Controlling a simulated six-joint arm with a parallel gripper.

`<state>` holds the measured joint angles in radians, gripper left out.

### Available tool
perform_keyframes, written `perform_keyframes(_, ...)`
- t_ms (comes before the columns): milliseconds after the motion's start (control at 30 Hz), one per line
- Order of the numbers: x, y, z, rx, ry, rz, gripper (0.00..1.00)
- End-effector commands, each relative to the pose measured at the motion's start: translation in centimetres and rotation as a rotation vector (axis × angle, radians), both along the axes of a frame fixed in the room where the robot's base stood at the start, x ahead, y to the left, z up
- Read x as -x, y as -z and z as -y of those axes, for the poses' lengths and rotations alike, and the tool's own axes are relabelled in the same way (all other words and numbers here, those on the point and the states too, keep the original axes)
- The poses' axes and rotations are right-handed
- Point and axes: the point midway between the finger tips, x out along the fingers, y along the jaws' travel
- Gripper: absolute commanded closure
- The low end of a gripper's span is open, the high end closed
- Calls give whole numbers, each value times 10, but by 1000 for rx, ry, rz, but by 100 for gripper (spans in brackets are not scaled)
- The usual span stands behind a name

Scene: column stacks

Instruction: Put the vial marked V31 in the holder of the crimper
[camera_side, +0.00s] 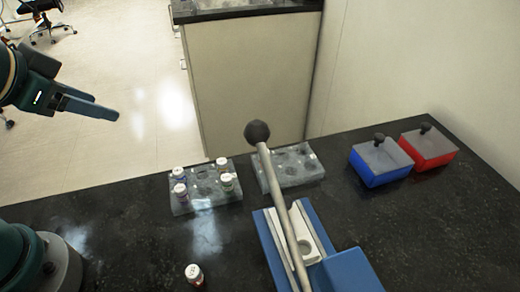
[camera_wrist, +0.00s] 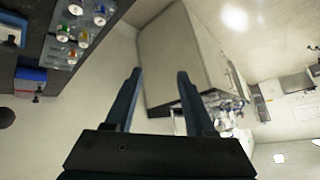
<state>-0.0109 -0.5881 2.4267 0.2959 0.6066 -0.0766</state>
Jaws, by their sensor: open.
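My gripper (camera_side: 116,108) is at the upper left in the side view, open and empty, in the air away from the bench; it also shows in the wrist view (camera_wrist: 159,75). Several small white-capped vials (camera_side: 180,190) stand in the left rack (camera_side: 205,206). One more vial (camera_side: 194,275) stands alone at the front of the bench. The marks on the vials are too small to read, so I cannot tell which is V31. The blue crimper (camera_side: 350,272) stands at the front middle. Its white holder (camera_side: 304,246) looks empty, and its lever with a black knob (camera_side: 257,131) slants up.
A second rack (camera_side: 290,172) with no vials visible stands right of the first. A blue box (camera_side: 380,163) and a red box (camera_side: 428,149), each with a black knob, stand at the back right. The black bench (camera_side: 430,230) is clear on the right. The crimper's lever rises above the bench.

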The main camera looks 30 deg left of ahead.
Motion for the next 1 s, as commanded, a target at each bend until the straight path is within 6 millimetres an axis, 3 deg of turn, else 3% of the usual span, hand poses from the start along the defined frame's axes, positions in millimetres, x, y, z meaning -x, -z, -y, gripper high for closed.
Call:
perform_keyframes(100,39,13,21,136,-32,-119,45)
perform_keyframes(167,51,17,30,182,-34,-161,45)
perform_keyframes(200,57,19,34,205,-34,-182,38)
perform_keyframes(300,64,21,40,234,-31,-209,38)
perform_keyframes(767,64,21,40,248,-53,-206,38)
perform_keyframes(867,56,13,39,286,-112,-168,38)
perform_keyframes(1000,40,9,54,334,-129,-194,38)
